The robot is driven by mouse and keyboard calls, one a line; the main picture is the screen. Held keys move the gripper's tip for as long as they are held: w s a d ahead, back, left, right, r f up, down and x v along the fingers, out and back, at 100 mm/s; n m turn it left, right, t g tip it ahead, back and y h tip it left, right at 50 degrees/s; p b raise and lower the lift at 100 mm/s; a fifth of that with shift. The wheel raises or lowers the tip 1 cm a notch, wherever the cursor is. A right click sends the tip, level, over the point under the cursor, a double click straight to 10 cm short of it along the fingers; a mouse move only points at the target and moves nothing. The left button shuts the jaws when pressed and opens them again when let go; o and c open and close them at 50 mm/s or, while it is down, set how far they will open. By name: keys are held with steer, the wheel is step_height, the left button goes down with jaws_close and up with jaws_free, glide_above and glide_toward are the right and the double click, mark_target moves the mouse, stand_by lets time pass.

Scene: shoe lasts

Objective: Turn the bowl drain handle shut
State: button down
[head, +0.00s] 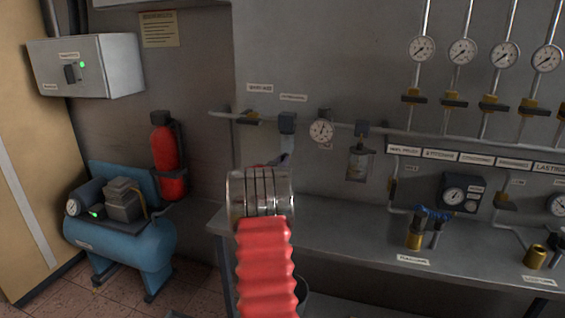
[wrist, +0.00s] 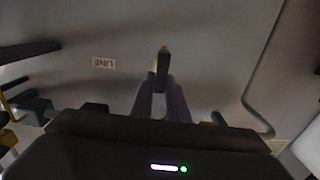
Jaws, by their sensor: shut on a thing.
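My gripper (head: 278,162) is mostly hidden in the head view behind my wrist; only a bit of purplish finger shows below the grey-topped filter unit (head: 287,122) on the wall pipe. In the wrist view, my two purplish fingers (wrist: 161,82) reach forward close together. A small dark handle with a yellowish tip (wrist: 162,60) stands between their ends, and the fingers are shut on it. It appears to be the bowl drain handle. The drain handle is hidden in the head view, and its exact angle is hard to tell.
Left of the filter is a black-levered valve (head: 248,118); right are a gauge (head: 321,130) and another bowl unit (head: 359,160). A grey bench (head: 340,222) runs below. A blue compressor (head: 118,240) and red extinguisher (head: 166,158) stand left.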

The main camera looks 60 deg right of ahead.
steer(key=shift+s+d+f+m, duration=0.1)
steer(key=shift+s+f+m, duration=0.2)
steer(key=shift+m, duration=2.7)
steer(key=shift+s+f+m, duration=0.25)
steer(key=shift+f+m, duration=0.05)
steer(key=shift+m, duration=2.7)
steer(key=shift+s+d+f+m, duration=0.1)
steer(key=shift+s+f+m, duration=0.2)
steer(key=shift+m, duration=2.7)
steer(key=c, duration=2)
jaws_free()
steer(key=shift+o, duration=1.4)
steer(key=shift+a+r, duration=0.1)
steer(key=shift+a, duration=0.1)
